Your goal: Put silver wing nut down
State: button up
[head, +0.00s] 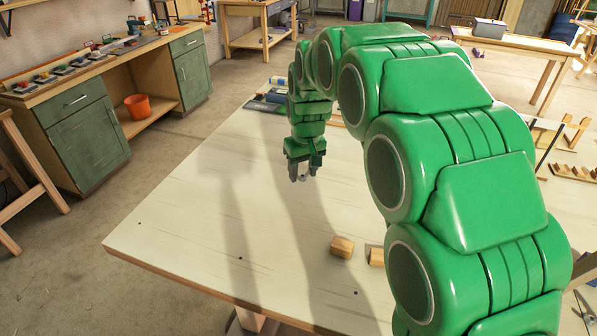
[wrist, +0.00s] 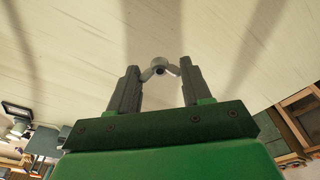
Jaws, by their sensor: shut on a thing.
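My gripper (head: 303,172) points down over the pale wooden table (head: 190,215). In the wrist view the gripper (wrist: 160,82) is shut on the silver wing nut (wrist: 159,67), with a finger on each side of it. The wing nut's round middle and its two wings show between the fingertips. In the head view it is a small grey piece between the fingers. Whether it touches the tabletop I cannot tell.
Several tools (head: 268,101) lie at the table's far edge, behind the gripper. The tabletop left of the gripper is clear. A green cabinet bench (head: 88,147) with an orange bucket (head: 137,106) stands at left.

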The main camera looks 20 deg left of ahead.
jog(key=w+a+f, duration=0.3)
jog(key=w, duration=0.3)
send_near(295, 185)
jog(key=shift+s+f, duration=0.35)
jog(key=shift+f, duration=0.35)
jog(key=shift+w+a+f, duration=0.4)
jog(key=shift+w+f, duration=0.15)
jog(key=shift+f, duration=0.2)
jog(key=shift+w+a+f, duration=0.1)
jog(key=shift+w+f, duration=0.05)
jog(key=shift+f, duration=1.5)
jog(key=shift+f, duration=0.1)
jog(key=o, duration=1)
